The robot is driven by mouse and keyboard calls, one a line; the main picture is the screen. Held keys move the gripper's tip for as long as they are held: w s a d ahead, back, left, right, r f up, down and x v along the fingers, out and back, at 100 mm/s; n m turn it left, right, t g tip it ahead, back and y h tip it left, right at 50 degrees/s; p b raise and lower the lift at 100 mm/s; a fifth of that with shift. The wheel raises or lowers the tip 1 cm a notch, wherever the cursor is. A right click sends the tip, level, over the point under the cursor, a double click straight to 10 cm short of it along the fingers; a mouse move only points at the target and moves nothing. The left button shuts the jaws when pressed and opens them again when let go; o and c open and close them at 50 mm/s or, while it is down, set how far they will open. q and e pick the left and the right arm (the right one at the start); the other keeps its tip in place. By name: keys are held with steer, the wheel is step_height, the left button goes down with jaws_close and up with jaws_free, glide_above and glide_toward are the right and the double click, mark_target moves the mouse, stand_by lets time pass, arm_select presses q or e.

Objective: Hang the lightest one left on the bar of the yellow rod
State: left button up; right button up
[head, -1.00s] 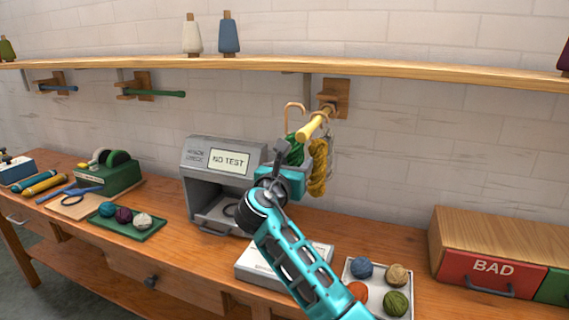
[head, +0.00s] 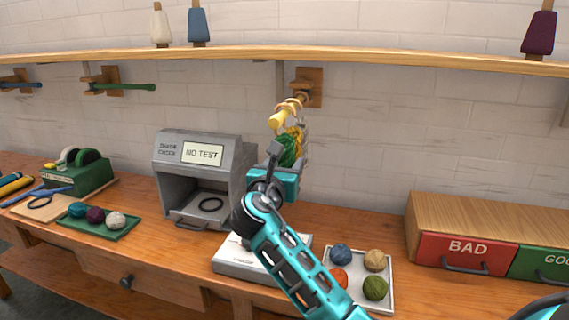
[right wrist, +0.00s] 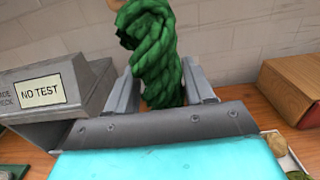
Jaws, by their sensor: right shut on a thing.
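The yellow rod (head: 280,118) sticks out from a wooden wall block (head: 308,88) under the shelf. A mustard skein (head: 298,136) is at the rod, mostly hidden behind a dark green skein (head: 288,151). My right gripper (head: 274,172) is shut on the green skein just below the rod's end. In the right wrist view the green skein (right wrist: 152,55) stands upright between the two fingers (right wrist: 158,88). A tan hook (head: 290,104) overlaps the rod; I cannot tell whether it is the green skein's or bears on the rod. My left gripper is out of view.
A grey tester (head: 240,160) reading NO TEST stands left of my arm. A white scale (head: 232,264) and a tray (head: 388,300) of yarn balls lie below. Drawers marked BAD (head: 466,252) stand right. Green (head: 130,87) and blue rods are left. The shelf (head: 400,61) runs above.

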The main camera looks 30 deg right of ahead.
steer(key=o, duration=1.1)
